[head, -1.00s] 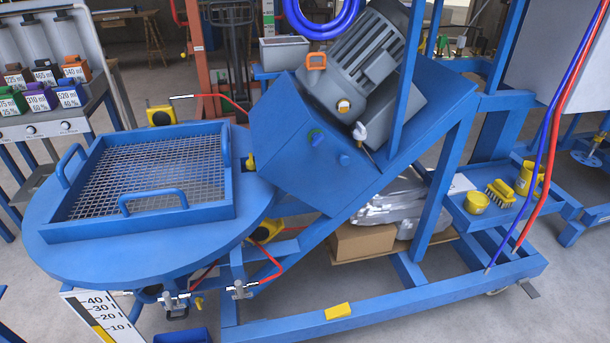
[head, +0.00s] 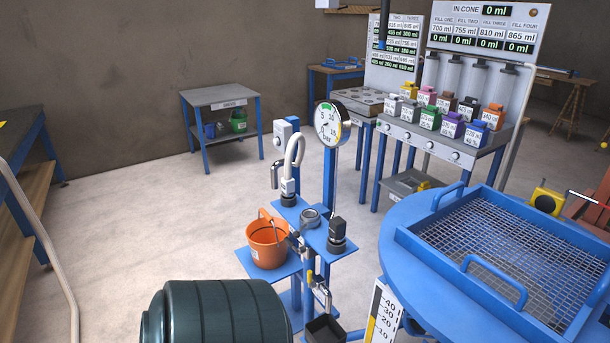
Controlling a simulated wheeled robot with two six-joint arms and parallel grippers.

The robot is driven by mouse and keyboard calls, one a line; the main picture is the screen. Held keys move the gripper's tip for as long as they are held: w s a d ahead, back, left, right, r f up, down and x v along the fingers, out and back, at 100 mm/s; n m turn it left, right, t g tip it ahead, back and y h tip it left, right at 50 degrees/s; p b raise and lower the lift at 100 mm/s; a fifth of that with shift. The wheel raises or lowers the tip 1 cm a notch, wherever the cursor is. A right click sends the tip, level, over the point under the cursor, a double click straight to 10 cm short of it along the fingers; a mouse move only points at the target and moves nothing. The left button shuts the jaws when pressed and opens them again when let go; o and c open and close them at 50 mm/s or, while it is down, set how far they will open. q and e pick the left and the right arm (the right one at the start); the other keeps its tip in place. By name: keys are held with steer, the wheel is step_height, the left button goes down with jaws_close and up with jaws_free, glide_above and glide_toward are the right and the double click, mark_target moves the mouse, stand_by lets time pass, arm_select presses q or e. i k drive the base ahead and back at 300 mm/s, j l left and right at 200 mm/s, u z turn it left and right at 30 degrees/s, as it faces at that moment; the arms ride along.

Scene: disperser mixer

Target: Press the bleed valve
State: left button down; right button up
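No part is clearly marked as the bleed valve, and I cannot tell which fitting it is. A blue stand (head: 313,231) in the middle carries a round pressure gauge (head: 331,120) marked in bar. It also carries a bent grey hose (head: 295,158), a black-topped fitting (head: 337,233) and a grey round fitting (head: 310,216). A small metal valve-like fitting (head: 321,292) hangs lower on the stand. Neither of my grippers is in view.
An orange bucket (head: 268,243) sits on the stand's left shelf. A dark ribbed drum (head: 217,312) is at the front. The blue round mixer top (head: 450,280) with a mesh tray (head: 515,255) fills the right.

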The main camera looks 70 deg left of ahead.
mark_target(310, 280)
steer(key=j+u, duration=0.1)
steer(key=u, duration=0.35)
steer(key=j+u, duration=0.1)
steer(key=u, duration=0.75)
steer(key=i+j+u, duration=0.1)
steer(key=u, duration=0.3)
steer(key=i+j+u, duration=0.15)
steer(key=i+j, duration=0.1)
steer(key=j, duration=0.1)
